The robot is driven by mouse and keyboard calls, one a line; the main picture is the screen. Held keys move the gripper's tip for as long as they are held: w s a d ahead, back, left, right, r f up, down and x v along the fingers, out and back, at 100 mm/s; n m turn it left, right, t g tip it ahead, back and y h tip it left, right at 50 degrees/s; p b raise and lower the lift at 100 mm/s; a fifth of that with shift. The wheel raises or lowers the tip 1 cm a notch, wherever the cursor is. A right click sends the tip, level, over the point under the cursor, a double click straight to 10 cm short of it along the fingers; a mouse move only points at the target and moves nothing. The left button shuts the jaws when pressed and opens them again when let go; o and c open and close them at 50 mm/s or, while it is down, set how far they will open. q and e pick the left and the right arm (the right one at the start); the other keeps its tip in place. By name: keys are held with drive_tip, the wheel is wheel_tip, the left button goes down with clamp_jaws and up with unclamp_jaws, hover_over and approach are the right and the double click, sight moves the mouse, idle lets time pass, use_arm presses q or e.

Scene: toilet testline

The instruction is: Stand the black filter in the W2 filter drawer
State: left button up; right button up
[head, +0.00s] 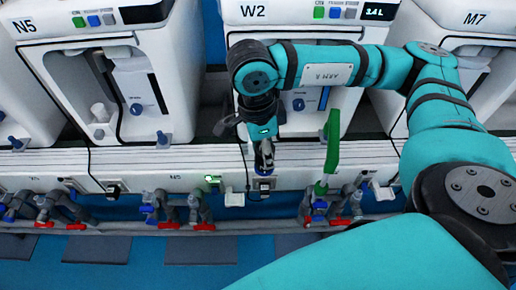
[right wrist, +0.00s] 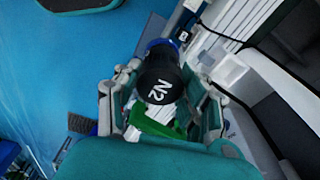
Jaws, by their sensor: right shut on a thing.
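My right gripper (head: 263,160) hangs pointing down in front of the W2 machine (head: 290,12), near the white ledge. In the right wrist view its two fingers (right wrist: 163,100) are shut on a black round thing marked N2 (right wrist: 158,78), which appears to be the black filter and has a blue part at its far end. A green and white piece (right wrist: 158,122) shows between the fingers, its nature unclear. My right arm covers much of the W2 front, and I cannot make out its filter drawer clearly. My left gripper is not in view.
The N5 machine (head: 55,28) stands at left and the M7 machine (head: 475,20) at right. A tall green handle (head: 332,140) rises right of my gripper. Pipes with red valve handles (head: 204,227) run below the ledge (head: 110,160). The blue floor (head: 90,270) shows in front.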

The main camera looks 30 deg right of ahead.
drive_tip(key=f, duration=0.2)
drive_tip(key=f+b, duration=0.1)
drive_tip(key=shift+s+a+f, duration=0.1)
drive_tip(key=shift+s+a, duration=0.15)
drive_tip(key=shift+a, duration=0.1)
drive_tip(key=shift+w+d+f, duration=0.1)
drive_tip(key=shift+w, duration=0.1)
drive_tip(key=w+d, duration=0.5)
drive_tip(key=w, duration=0.3)
drive_tip(key=w+d, duration=0.4)
drive_tip(key=w, duration=0.3)
wheel_tip(320, 180, down, 7)
drive_tip(key=shift+s+r+b, duration=0.15)
drive_tip(key=shift+b, duration=0.6)
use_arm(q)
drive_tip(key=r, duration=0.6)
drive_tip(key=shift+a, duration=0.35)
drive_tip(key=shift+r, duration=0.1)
use_arm(e)
drive_tip(key=shift+f, duration=0.25)
drive_tip(key=o, duration=1.2)
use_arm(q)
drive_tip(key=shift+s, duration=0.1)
